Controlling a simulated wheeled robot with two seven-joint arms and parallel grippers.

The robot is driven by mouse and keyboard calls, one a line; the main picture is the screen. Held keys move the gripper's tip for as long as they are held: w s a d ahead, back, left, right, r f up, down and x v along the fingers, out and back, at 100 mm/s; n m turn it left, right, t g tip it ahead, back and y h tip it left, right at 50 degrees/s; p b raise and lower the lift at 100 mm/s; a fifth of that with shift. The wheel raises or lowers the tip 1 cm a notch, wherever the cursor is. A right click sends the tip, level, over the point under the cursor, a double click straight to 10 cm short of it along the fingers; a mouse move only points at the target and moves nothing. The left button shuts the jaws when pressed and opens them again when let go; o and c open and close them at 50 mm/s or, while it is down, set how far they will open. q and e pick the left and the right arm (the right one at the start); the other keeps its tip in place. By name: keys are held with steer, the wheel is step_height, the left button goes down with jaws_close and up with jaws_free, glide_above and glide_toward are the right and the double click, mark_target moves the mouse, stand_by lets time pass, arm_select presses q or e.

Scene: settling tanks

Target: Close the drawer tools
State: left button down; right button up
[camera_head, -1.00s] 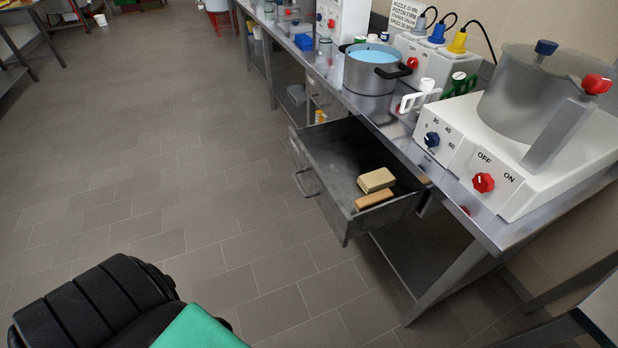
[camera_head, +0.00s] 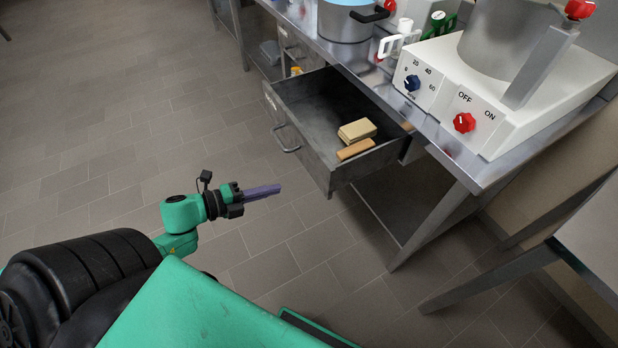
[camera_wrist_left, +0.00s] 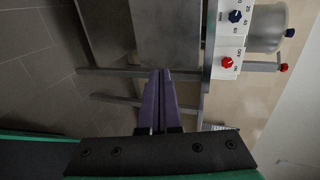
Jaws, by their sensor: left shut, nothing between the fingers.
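The tools drawer (camera_head: 306,96) is a grey metal drawer under the bench, pulled well out, with a bar handle (camera_head: 285,139) on its front. Two tan blocks (camera_head: 357,130) lie inside it. My left gripper (camera_head: 278,188) is shut and empty, its purple fingers pointing right, a little in front of and below the drawer in the head view, apart from it. In the left wrist view the shut purple fingers (camera_wrist_left: 161,75) point toward the bench frame. The handle cannot be made out there. My right gripper is not in view.
The steel bench (camera_head: 455,175) carries a white machine (camera_head: 490,95) with a red knob and a pot (camera_head: 346,20). Its legs stand right of the drawer. Another table (camera_head: 590,235) is at the right edge. The grey floor left of the drawer is clear.

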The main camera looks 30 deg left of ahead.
mark_target(320, 175)
arm_select(q)
steer(key=x, duration=0.7)
steer(key=r+x, duration=0.1)
steer(key=x, duration=0.3)
steer(key=shift+w+d+f, duration=0.1)
steer(key=shift+w+d, duration=0.1)
steer(key=shift+w, duration=0.2)
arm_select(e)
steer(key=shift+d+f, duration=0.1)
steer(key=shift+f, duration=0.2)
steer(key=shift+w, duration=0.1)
